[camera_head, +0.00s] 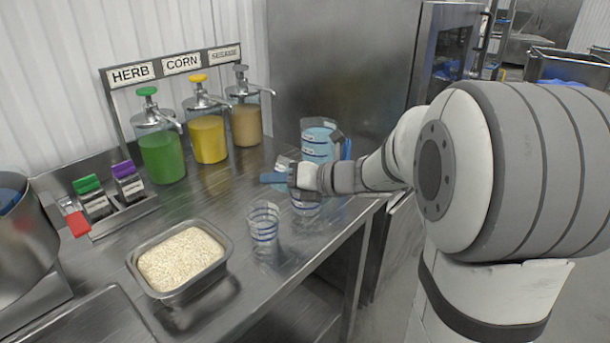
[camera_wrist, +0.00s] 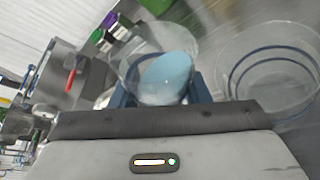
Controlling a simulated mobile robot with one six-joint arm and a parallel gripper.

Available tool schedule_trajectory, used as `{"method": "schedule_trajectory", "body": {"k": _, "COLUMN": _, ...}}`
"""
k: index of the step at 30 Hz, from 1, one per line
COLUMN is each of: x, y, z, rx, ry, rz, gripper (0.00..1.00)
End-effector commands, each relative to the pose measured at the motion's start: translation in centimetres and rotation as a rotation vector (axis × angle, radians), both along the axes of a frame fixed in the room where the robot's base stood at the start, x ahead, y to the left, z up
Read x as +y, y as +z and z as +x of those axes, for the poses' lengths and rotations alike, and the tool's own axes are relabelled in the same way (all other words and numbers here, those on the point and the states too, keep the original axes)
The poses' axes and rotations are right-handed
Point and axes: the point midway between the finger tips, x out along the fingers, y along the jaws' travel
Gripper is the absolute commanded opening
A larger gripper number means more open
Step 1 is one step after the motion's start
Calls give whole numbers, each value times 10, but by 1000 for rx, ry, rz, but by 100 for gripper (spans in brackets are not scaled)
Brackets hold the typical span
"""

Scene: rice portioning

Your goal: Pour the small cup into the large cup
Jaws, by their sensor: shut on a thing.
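My gripper (camera_head: 275,179) is shut on the small clear cup (camera_head: 283,168), with its dark blue fingers around the cup. In the wrist view the small cup (camera_wrist: 160,72) is between the fingers, and a pale blue oval shows inside or through it. A larger clear cup with blue ring lines (camera_wrist: 272,75) is to the right of the small cup in the wrist view. In the head view a clear cup with blue lines (camera_head: 305,206) is just below my gripper, partly hidden. I cannot tell which cup there matches the wrist view.
Another clear blue-lined cup (camera_head: 263,222) stands nearer the front edge. A steel pan of rice (camera_head: 180,260) is to the left. Herb, corn and third pump dispensers (camera_head: 208,138) line the back.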

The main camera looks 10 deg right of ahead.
Motion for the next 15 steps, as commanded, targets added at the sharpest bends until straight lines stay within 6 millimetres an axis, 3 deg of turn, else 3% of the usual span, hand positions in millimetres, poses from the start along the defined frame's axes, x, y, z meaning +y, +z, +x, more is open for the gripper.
{"method": "schedule_trajectory", "body": {"k": 15, "x": -2, "y": 5, "z": 1, "rx": 44, "ry": -1, "rz": 55, "gripper": 18}}
